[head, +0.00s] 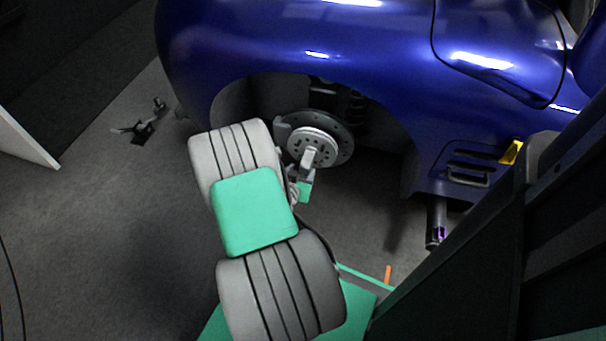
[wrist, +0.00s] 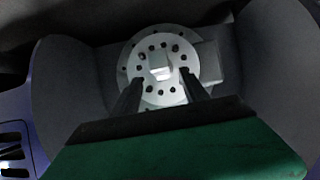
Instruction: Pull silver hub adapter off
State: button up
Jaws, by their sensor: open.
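The silver hub adapter (head: 312,146) is a round disc with a ring of dark holes. It sits on the hub in front of the dark brake disc (head: 345,152), inside the blue car's wheel arch. In the wrist view the silver hub adapter (wrist: 158,68) faces the camera, with a pale block-like centre. My gripper (wrist: 160,80) is open, its two dark fingers reaching toward the adapter's lower half, one on each side of the centre. I cannot tell whether the fingertips touch it. In the head view my gripper (head: 308,170) is just below the adapter, partly hidden by my arm.
The blue car body (head: 330,40) arches over the hub. A dark stand with a purple part (head: 437,222) is under the car at right. A small black device (head: 142,125) lies on the floor at left.

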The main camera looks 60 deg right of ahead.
aim_at(306, 163)
jog(key=b+x, duration=0.3)
jog(key=x, duration=0.4)
jog(key=shift+s+a+f+b, duration=0.1)
jog(key=shift+f+b, duration=0.05)
jog(key=shift+b, duration=0.15)
jog(key=shift+w+d+f+b, duration=0.1)
jog(key=shift+w+d+b, duration=0.15)
jog(key=shift+d, duration=0.4)
jog(key=shift+c, duration=0.2)
jog(key=shift+s, duration=0.1)
grip_shut()
jog(key=shift+d, duration=0.1)
jog(key=shift+s+a+r, duration=0.1)
jog(key=shift+s+a, duration=0.05)
jog(key=shift+a, duration=1)
jog(key=shift+s+a+r, duration=0.1)
jog(key=shift+s+a, duration=0.05)
jog(key=shift+a, duration=1.05)
jog(key=shift+s+a, duration=0.15)
jog(key=shift+a, duration=1)
jog(key=shift+w, duration=0.1)
